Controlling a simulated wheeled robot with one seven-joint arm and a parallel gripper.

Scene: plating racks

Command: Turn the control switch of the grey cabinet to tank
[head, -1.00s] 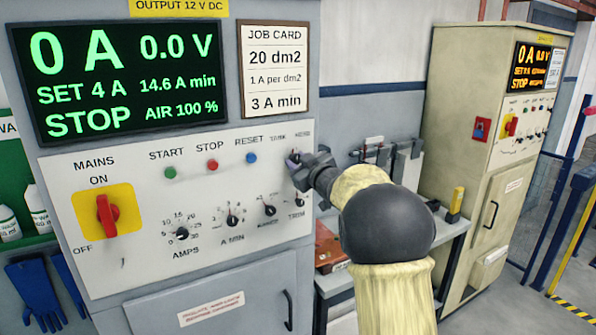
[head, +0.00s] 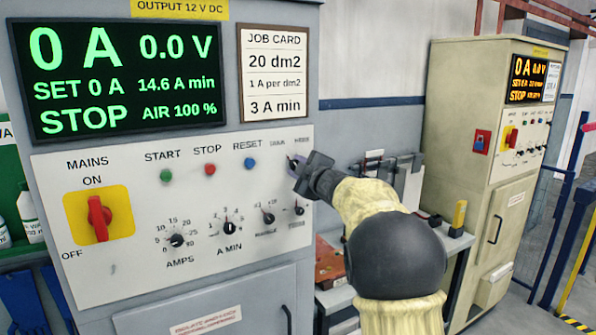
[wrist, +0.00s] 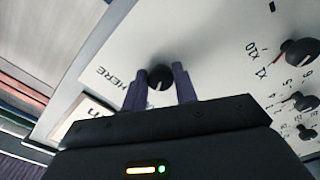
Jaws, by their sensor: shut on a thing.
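The grey cabinet (head: 335,14) fills the left and middle of the head view. Its control switch, a small black knob (wrist: 159,77), is at the upper right of the white panel (head: 130,240), below the TANK and HERE labels. My gripper (head: 292,165) is at that switch and hides most of it in the head view. In the wrist view, the two purple fingers of my gripper (wrist: 158,88) stand on either side of the knob, shut on it. The HERE label (wrist: 116,78) shows left of the knob there. I cannot tell which label the knob points to.
A red mains handle (head: 99,218), push buttons and several smaller black knobs sit on the same panel. The green display (head: 122,80) reads SET 0 A and STOP. A cream cabinet (head: 460,130) stands behind right, beyond a bench with tools.

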